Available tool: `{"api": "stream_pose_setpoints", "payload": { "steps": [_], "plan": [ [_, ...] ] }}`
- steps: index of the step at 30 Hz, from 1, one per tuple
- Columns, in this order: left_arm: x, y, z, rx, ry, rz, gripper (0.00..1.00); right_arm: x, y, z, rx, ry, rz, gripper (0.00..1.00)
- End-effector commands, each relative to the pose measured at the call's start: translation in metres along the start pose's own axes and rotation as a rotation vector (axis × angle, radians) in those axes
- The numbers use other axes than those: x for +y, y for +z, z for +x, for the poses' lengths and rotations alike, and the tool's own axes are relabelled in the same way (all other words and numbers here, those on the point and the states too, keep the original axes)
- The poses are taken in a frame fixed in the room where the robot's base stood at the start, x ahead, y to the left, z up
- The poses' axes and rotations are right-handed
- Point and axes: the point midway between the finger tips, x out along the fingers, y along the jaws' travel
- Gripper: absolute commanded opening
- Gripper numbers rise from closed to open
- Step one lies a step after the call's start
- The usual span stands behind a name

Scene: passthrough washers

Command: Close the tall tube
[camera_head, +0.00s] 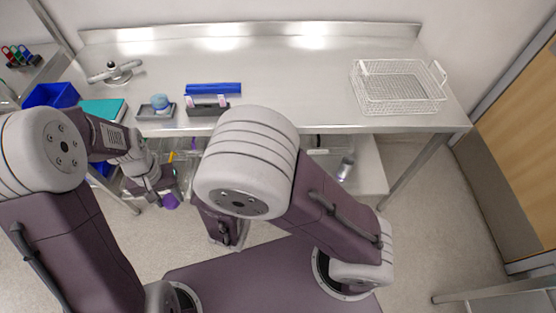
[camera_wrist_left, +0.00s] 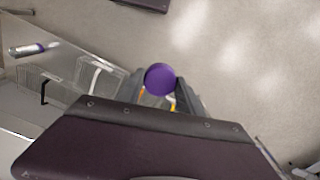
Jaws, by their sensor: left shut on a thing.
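My left gripper (camera_head: 158,188) hangs in front of the bench's front edge, below the height of the top. It is shut on a round purple thing (camera_head: 170,201), which also shows between its fingers in the left wrist view (camera_wrist_left: 160,79). I see only its round end, so I cannot tell whether it is a loose cap or a capped tube. My right arm crosses the middle of the head view, and its end (camera_head: 228,236) points down; I cannot make out its jaws. I cannot pick out the tall tube for certain.
On the steel bench (camera_head: 300,85) are a wire basket (camera_head: 398,88), a black rack (camera_head: 208,108), a blue rack (camera_head: 213,88), a small tray (camera_head: 155,112) with a blue item, and a teal book (camera_head: 103,108). A clear cylinder (camera_head: 345,167) lies on the lower shelf.

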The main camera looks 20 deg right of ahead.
Motion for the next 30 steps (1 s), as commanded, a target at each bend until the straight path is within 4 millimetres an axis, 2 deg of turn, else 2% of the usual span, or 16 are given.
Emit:
{"api": "stream_pose_setpoints", "payload": {
  "steps": [4, 14, 17, 20, 24, 30],
  "plan": [
    [0.000, 0.000, 0.000, 0.000, 0.000, 0.000, 0.05, 0.006, 0.006, -0.008, -0.001, 0.029, -0.012, 0.00],
    [0.001, -0.001, 0.000, 0.000, 0.000, 0.002, 0.05, 0.006, 0.006, -0.009, -0.001, 0.030, -0.015, 0.00],
    [0.008, -0.007, -0.005, 0.003, 0.000, 0.027, 0.05, 0.006, 0.006, -0.009, -0.001, 0.030, -0.014, 0.00],
    [0.029, -0.021, -0.019, 0.005, 0.000, 0.092, 0.05, 0.006, 0.006, -0.009, -0.001, 0.030, -0.014, 0.00],
    [0.072, -0.041, -0.049, 0.007, 0.001, 0.216, 0.05, 0.006, 0.006, -0.009, -0.001, 0.030, -0.014, 0.00],
    [0.138, -0.050, -0.095, 0.006, 0.001, 0.387, 0.05, 0.006, 0.006, -0.009, -0.001, 0.030, -0.014, 0.00]
  ]
}}
